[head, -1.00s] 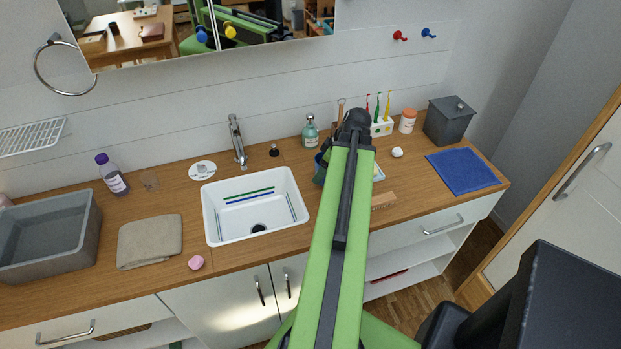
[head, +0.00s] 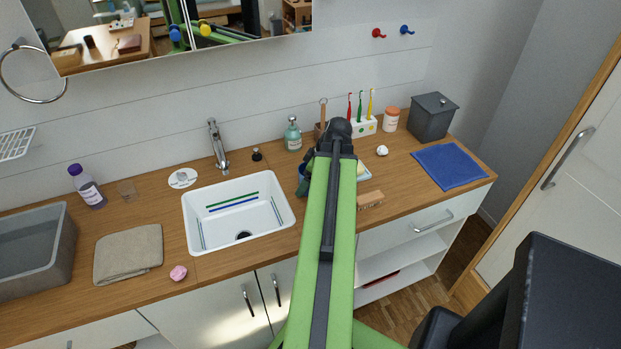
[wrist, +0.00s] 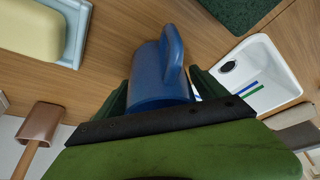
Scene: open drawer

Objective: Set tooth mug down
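The tooth mug (wrist: 160,82) is blue with a loop handle and fills the middle of the wrist view. My gripper (wrist: 160,95) has one green finger on each side of it and is shut on it. I cannot tell whether the mug's base touches the counter.
The wooden counter (head: 405,198) holds a white sink (head: 225,222) close to the mug. A soap dish (wrist: 72,50) with yellow soap, a brown cup (wrist: 40,125) and a wooden brush (head: 370,200) are nearby. A blue cloth (head: 452,167) lies at the right.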

